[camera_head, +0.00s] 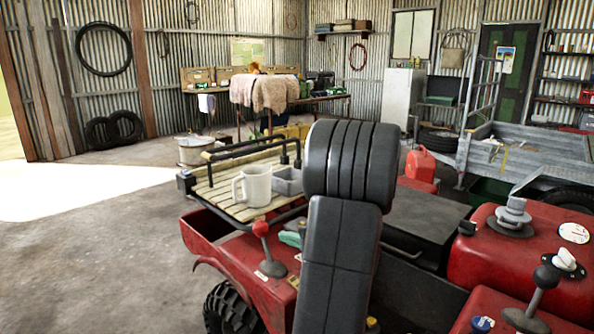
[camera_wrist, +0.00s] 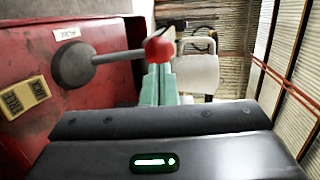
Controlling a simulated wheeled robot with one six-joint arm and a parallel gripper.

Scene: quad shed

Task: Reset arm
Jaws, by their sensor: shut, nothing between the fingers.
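My gripper shows in the wrist view as two teal fingers (camera_wrist: 160,86) pressed together, with nothing seen between them. Its dark body fills the bottom of that view. In the head view my arm hides most of it, and the teal fingertips (camera_head: 291,239) show just left of the arm, above the red vehicle. A lever with a red knob (camera_head: 260,229) stands left of the fingertips. In the wrist view the red knob (camera_wrist: 159,47) appears just beyond the finger ends; I cannot tell whether they touch.
A white mug (camera_head: 253,186) and a grey container (camera_head: 288,182) stand on the slatted rack (camera_head: 222,190). The mug also shows beyond the fingers in the wrist view (camera_wrist: 198,74). A black-knobbed lever (camera_head: 545,278) stands at right. Open floor (camera_head: 110,255) lies left.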

